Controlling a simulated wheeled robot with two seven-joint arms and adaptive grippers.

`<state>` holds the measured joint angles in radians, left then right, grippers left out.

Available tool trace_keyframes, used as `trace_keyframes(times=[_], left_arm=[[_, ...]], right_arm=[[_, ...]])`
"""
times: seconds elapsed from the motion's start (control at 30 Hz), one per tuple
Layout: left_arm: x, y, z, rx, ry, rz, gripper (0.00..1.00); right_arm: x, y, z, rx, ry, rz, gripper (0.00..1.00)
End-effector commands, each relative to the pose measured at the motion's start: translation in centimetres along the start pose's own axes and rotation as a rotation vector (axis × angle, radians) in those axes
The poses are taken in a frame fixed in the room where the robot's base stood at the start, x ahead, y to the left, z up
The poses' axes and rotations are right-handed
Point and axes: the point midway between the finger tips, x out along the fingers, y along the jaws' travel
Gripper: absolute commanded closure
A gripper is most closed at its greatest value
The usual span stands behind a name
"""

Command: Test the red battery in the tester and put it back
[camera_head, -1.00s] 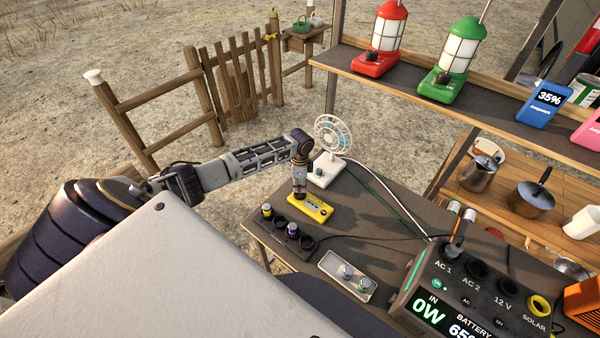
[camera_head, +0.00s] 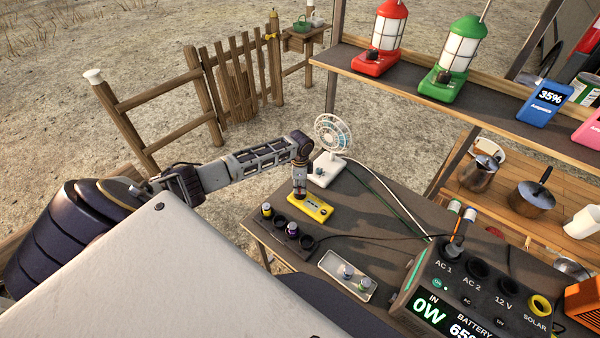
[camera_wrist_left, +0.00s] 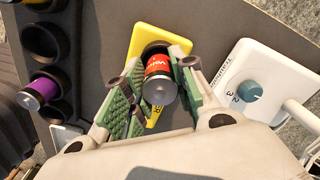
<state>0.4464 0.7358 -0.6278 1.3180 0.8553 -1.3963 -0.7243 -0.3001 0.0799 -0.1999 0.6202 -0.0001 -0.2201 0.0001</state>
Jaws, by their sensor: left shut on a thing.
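The red battery (camera_wrist_left: 158,78) shows in the left wrist view between the green-padded fingers of my left gripper (camera_wrist_left: 158,92), which is shut on it. Its far end is at the dark round socket of the yellow tester (camera_wrist_left: 146,36); I cannot tell whether it is fully seated. In the head view my left gripper (camera_head: 299,192) points down over the left end of the yellow tester (camera_head: 318,209), and the battery is hidden there. A dark battery rack (camera_head: 280,233) beside the tester holds a yellow-topped battery (camera_head: 267,210) and a purple battery (camera_head: 292,230). My right gripper is not in view.
A white fan (camera_head: 326,172) stands just behind the tester. A large power station (camera_head: 480,290) fills the table's right side. A shelf with lanterns (camera_head: 388,40) is above.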

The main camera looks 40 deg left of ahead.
Motion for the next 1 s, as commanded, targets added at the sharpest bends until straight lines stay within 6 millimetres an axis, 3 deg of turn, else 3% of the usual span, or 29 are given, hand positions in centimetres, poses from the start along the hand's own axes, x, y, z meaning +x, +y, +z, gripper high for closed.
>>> trace_keyframes(times=[1.0], left_arm=[[1.9, 0.0, 0.0, 0.000, 0.001, 0.000, 1.00]], right_arm=[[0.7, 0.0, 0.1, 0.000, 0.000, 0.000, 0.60]])
